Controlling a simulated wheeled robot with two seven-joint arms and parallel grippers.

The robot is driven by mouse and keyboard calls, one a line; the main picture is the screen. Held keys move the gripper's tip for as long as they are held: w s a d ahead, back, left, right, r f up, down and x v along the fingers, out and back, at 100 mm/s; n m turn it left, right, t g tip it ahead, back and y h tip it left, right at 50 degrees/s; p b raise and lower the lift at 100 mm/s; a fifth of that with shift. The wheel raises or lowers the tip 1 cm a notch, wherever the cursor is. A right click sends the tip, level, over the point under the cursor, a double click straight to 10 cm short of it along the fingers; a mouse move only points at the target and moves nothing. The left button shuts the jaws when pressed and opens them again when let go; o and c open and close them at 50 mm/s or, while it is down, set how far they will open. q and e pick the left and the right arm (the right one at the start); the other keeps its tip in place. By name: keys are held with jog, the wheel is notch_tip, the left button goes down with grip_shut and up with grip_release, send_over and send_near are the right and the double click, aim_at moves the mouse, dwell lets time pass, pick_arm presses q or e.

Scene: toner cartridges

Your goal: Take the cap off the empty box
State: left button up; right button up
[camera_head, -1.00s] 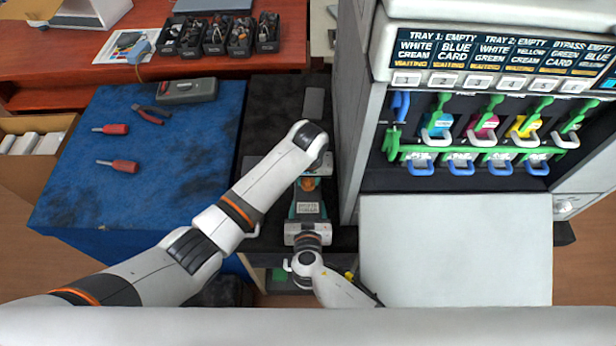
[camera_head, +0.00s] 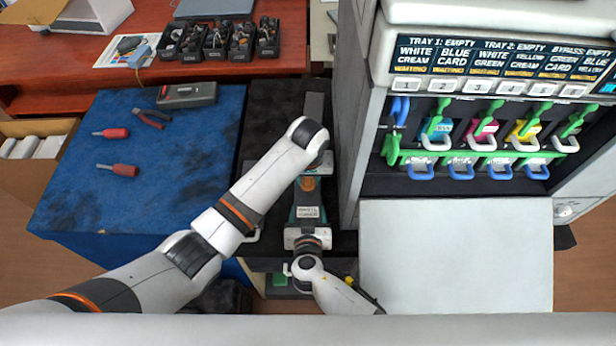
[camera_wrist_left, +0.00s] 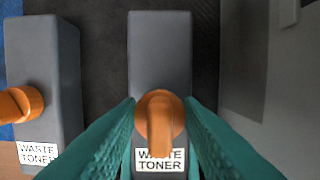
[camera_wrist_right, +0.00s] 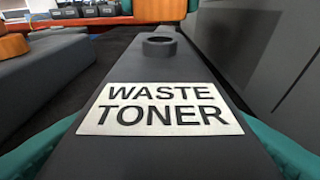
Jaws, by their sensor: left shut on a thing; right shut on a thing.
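A dark grey waste toner box (camera_head: 314,105) lies lengthwise on the black surface, its white label facing up. Its round neck is bare in the right wrist view (camera_wrist_right: 160,46). My left gripper (camera_head: 310,178) is shut on an orange cap (camera_wrist_left: 160,115), which it holds above the neck, apart from the box. The cap and teal fingers also show at the top of the right wrist view (camera_wrist_right: 160,10). My right gripper (camera_head: 307,232) is shut on the near end of this box, fingers at both sides. In the head view my left forearm hides part of the box.
A second waste toner box (camera_wrist_left: 48,75) with its orange cap (camera_wrist_left: 18,104) on lies to the left. The printer (camera_head: 455,235) stands close on the right. A blue-topped surface (camera_head: 165,200) at left holds screwdrivers (camera_head: 125,170), pliers (camera_head: 152,118) and a grey case (camera_head: 187,95).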

pick_arm(q)
jog(key=shift+r, duration=1.95)
pick_arm(e)
jog(key=o, duration=1.5)
